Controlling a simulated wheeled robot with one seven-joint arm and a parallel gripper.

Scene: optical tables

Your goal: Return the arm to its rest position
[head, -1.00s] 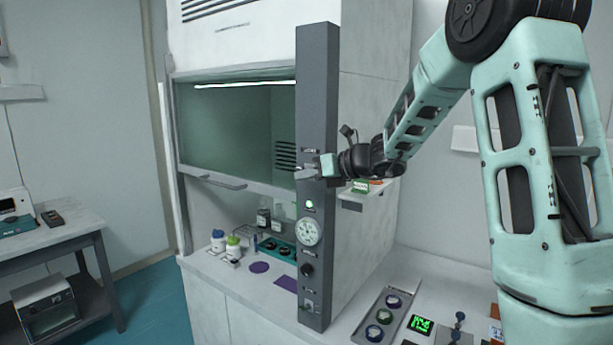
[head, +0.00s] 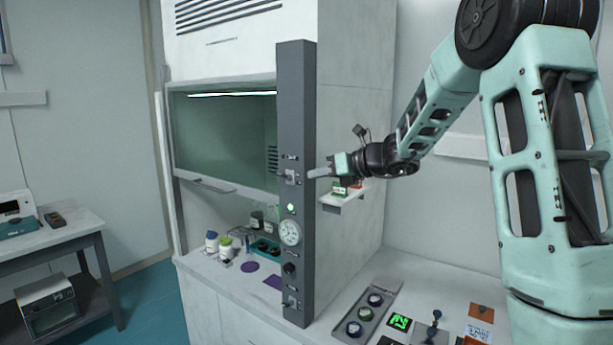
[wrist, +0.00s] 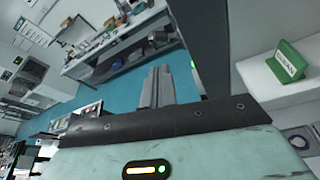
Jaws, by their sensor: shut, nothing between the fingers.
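My gripper (head: 318,173) is in front of the fume hood, just right of its dark grey control post (head: 295,110). In the head view its fingers point left toward a small fitting on the post, with a narrow gap seeming to lie between them. In the wrist view my gripper (wrist: 157,88) shows its two grey fingers close together with nothing held. The arm is stretched out and bent at the elbow, not folded.
The fume hood (head: 225,60) has its sash raised, with bottles (head: 212,241) inside. A small shelf (head: 345,197) with a green sign (wrist: 288,63) is beside my gripper. A bench with a knob panel (head: 362,315) lies below. A side table (head: 50,238) stands left.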

